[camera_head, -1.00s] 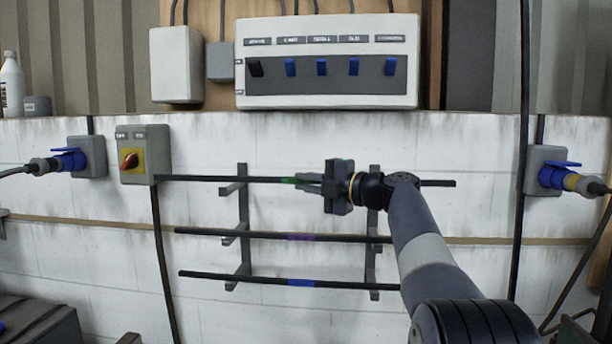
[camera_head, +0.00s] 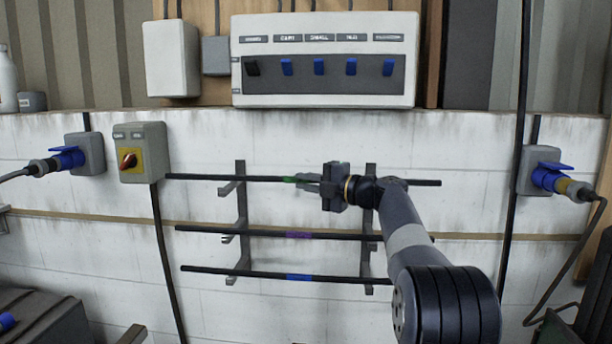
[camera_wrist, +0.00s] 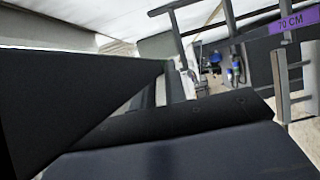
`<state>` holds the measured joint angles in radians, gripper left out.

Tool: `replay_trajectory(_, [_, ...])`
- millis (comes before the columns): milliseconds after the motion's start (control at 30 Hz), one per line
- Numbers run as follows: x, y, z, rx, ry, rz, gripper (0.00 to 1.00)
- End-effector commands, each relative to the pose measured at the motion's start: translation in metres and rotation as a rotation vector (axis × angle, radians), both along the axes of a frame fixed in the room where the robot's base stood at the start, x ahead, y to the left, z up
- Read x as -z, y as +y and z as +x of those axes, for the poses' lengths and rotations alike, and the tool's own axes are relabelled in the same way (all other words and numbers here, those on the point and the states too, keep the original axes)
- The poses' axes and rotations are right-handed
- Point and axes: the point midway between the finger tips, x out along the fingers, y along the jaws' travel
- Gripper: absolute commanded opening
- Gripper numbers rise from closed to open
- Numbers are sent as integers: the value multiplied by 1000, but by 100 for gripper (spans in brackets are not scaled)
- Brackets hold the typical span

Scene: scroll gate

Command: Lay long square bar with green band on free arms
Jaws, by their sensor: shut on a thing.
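The long dark bar with the green band (camera_head: 220,178) lies level across the top of the wall rack (camera_head: 241,210). My gripper (camera_head: 308,183) is shut on it just right of the green band. The bar passes in front of both rack uprights, close above the top left arm (camera_head: 229,189). I cannot tell whether it touches the arms. The top right arm is hidden behind my gripper and wrist. In the wrist view, dark close surfaces fill most of the picture, with a sliver of green near the middle.
Below, a bar with a purple band (camera_head: 299,235) and one with a blue band (camera_head: 300,277) lie on the lower arms. The purple label also shows in the wrist view (camera_wrist: 290,24). A switch box (camera_head: 141,153) is near the held bar's left end. A cable hangs at right.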

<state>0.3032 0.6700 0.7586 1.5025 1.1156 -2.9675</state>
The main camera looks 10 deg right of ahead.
Motion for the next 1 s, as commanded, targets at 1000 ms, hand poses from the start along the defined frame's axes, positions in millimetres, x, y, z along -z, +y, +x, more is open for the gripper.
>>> replay_trajectory(1000, [15, -4, 12, 0, -7, 2, 0])
